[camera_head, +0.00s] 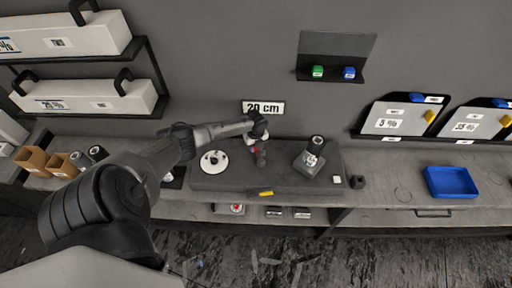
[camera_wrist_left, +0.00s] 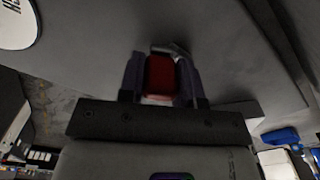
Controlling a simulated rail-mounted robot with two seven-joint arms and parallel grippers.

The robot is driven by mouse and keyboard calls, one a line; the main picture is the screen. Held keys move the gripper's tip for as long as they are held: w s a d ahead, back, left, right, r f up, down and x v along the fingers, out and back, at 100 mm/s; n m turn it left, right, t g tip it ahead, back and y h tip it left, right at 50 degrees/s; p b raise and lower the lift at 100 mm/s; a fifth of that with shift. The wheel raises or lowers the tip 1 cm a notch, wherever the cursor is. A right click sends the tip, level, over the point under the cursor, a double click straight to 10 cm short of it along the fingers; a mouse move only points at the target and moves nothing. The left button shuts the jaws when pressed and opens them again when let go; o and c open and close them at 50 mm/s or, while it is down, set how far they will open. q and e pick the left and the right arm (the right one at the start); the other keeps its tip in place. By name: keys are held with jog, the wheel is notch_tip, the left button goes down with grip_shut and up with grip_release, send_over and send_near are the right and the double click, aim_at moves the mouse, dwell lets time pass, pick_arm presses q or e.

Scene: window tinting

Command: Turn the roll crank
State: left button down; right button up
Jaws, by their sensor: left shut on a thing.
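My left gripper (camera_head: 260,150) reaches in from the left and points down over the dark grey bench unit (camera_head: 240,183). In the left wrist view the left gripper (camera_wrist_left: 160,80) is shut on a red handle (camera_wrist_left: 160,73), which I take to be the roll crank's grip. The rest of the crank is mostly hidden by the gripper. A white disc (camera_head: 213,161) lies left of the gripper in the head view, apart from it. A dark roll on a metal stand (camera_head: 314,150) is to the right. My right gripper is not in view.
A "20 cm" sign (camera_head: 263,108) is on the wall behind the gripper. A blue tray (camera_head: 450,182) sits at the bench's right. A small shelf (camera_head: 333,76) holds a green and a blue block. Long white boxes (camera_head: 85,100) stand on shelves at left.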

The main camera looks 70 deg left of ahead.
pick_arm(q)
jog(key=c, duration=0.8)
grip_release()
notch_tip(320, 180, up, 14)
jog(key=shift+f, duration=0.1)
